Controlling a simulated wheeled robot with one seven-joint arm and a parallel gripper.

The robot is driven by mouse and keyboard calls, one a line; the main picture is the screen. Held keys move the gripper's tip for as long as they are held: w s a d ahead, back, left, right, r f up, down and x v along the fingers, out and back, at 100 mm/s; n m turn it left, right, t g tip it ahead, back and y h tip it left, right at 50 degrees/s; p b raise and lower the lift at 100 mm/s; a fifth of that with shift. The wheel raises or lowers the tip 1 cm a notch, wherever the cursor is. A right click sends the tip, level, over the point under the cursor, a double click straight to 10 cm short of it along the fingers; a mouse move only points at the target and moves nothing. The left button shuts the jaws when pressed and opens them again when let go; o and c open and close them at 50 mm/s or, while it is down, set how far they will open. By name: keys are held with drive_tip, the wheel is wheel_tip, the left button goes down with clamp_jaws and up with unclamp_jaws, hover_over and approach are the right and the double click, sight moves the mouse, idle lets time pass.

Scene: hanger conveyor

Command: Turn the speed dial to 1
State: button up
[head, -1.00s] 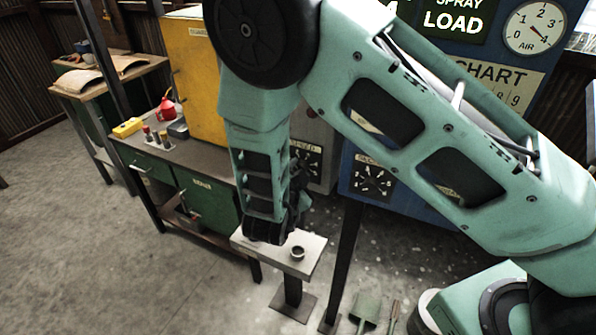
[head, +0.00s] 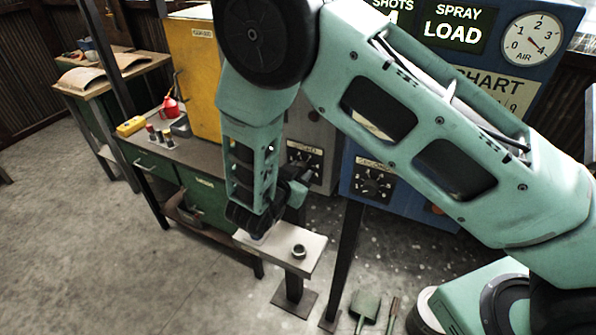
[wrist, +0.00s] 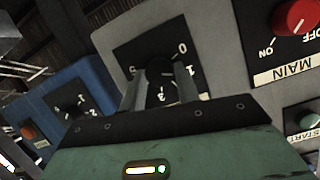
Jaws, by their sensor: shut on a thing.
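The speed dial is a dark knob (wrist: 160,92) on a black number plate (wrist: 130,58) on a grey panel, seen turned over in the wrist view. My gripper (wrist: 160,78) has its two fingers on either side of the knob, shut on it. The fingers hide much of the knob, so its pointer setting cannot be read. A 0 shows at the plate's upper right, with other numerals partly hidden below. In the head view, the speed plate (head: 303,157) shows beside my arm, which hides part of it.
A red MAIN knob (wrist: 296,14) and a START control (wrist: 304,119) sit close by on the grey side. A second dial (head: 372,184) is on the blue cabinet to the right. A small pedestal table (head: 312,252) with a ring-shaped part (head: 299,251) stands below my wrist.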

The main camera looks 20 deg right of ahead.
idle(0.3)
drive_tip(key=o, duration=1)
drive_tip(key=shift+c, duration=0.2)
drive_tip(key=b+v, duration=0.5)
drive_tip(key=v, duration=1.2)
drive_tip(key=shift+a, duration=0.2)
drive_tip(key=shift+s+r, duration=0.1)
